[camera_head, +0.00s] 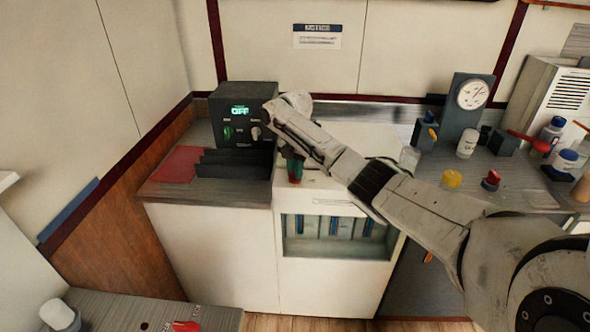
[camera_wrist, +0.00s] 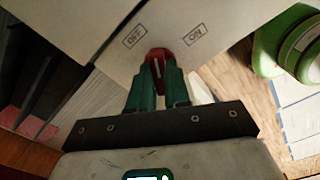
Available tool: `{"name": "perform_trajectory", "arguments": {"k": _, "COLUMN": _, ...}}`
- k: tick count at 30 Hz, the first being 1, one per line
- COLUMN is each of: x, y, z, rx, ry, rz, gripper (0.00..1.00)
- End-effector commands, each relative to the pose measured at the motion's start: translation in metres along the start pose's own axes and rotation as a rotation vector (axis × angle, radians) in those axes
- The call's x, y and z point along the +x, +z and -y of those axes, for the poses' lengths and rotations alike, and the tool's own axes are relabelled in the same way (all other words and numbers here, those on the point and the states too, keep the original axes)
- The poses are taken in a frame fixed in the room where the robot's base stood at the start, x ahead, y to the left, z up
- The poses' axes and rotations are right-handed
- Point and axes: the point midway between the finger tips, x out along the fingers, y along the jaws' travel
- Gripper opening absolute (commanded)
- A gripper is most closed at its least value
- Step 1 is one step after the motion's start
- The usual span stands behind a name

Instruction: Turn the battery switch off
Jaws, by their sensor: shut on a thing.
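The battery switch is a red knob (camera_wrist: 158,56) on a pale panel, between an OFF label (camera_wrist: 134,36) at its upper left and an ON label (camera_wrist: 195,36) at its upper right. A light line on the knob runs nearly straight up the wrist view, tilted slightly left. My gripper (camera_wrist: 160,72) has its green fingers shut on the knob, one on each side. In the head view my gripper (camera_head: 294,170) is at the white cabinet (camera_head: 230,245), and the knob is mostly hidden there.
A black box (camera_head: 244,115) with a lit OFF display stands on the counter left of my arm, with dark upright plates in front. A gauge (camera_head: 472,95), bottles and coloured knobs stand at the right.

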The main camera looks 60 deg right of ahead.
Motion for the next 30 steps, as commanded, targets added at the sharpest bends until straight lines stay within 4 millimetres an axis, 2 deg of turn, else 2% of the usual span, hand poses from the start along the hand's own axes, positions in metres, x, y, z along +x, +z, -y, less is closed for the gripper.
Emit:
{"name": "perform_trajectory", "arguments": {"k": 15, "x": -0.0007, "y": -0.0003, "z": -0.0004, "rx": -0.417, "ry": 0.001, "rz": 0.000, "gripper": 0.00}}
{"name": "perform_trajectory", "arguments": {"k": 30, "x": -0.0014, "y": -0.0002, "z": -0.0007, "rx": -0.554, "ry": 0.001, "rz": 0.001, "gripper": 0.00}}
